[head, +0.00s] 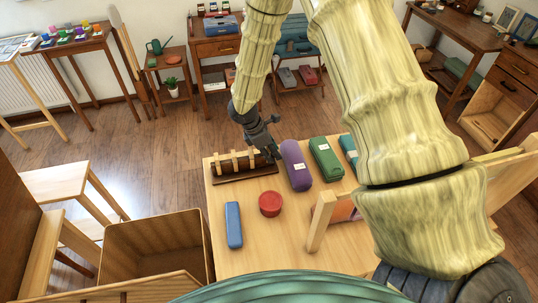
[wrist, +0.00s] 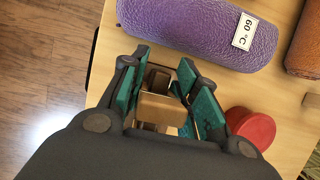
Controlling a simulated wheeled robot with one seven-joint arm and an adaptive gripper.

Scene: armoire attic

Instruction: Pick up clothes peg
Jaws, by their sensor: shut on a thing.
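The clothes peg (wrist: 160,108) shows in the wrist view as a tan wooden block with a darker brown part beyond it. It sits between the teal-padded fingers of my gripper (wrist: 163,95), which is shut on it. The hand body hides its near end. In the head view my gripper (head: 264,149) is at the table's far left, over the right end of a dark wooden rack (head: 230,179) with several light wooden pieces across it. The peg is too small to make out in that view, and I cannot tell whether it touches the rack.
A purple roll (head: 296,166) labelled 60 °C lies just right of my gripper, with a green roll (head: 325,158) beyond. A red round pot (head: 270,204) and a blue case (head: 233,225) are nearer on the table (head: 255,255). An open wooden box (head: 155,245) stands at lower left.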

